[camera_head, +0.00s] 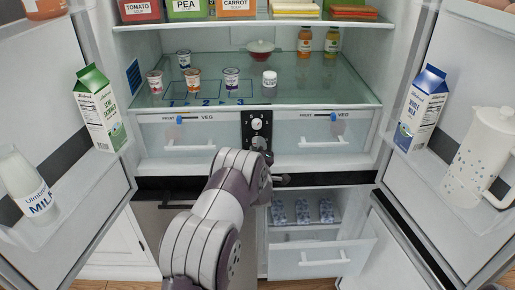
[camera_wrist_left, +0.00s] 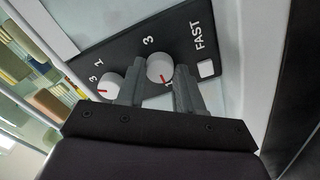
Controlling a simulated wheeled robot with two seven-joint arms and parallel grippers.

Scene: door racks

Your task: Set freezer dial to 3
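A black control panel (camera_head: 257,130) sits between the two drawers in the head view. The left wrist view shows two white dials with red marks on it. The dial next to the word FAST (camera_wrist_left: 160,68) has its red mark pointing down, near a partly hidden 1, away from the 3 above it. The other dial (camera_wrist_left: 108,88) is at the left. My left gripper (camera_wrist_left: 156,82) is open, with one finger on each side of the dial next to FAST; I cannot tell if they touch it. In the head view my left arm hides the panel's lower part. My right gripper is not in view.
Drawers (camera_head: 176,137) (camera_head: 322,133) flank the panel. Above is a glass shelf (camera_head: 300,88) with yogurt cups and bottles. Open doors stand at both sides with cartons (camera_head: 101,108) (camera_head: 421,108) and a white pitcher (camera_head: 482,155). A lower freezer drawer (camera_head: 322,256) is pulled out.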

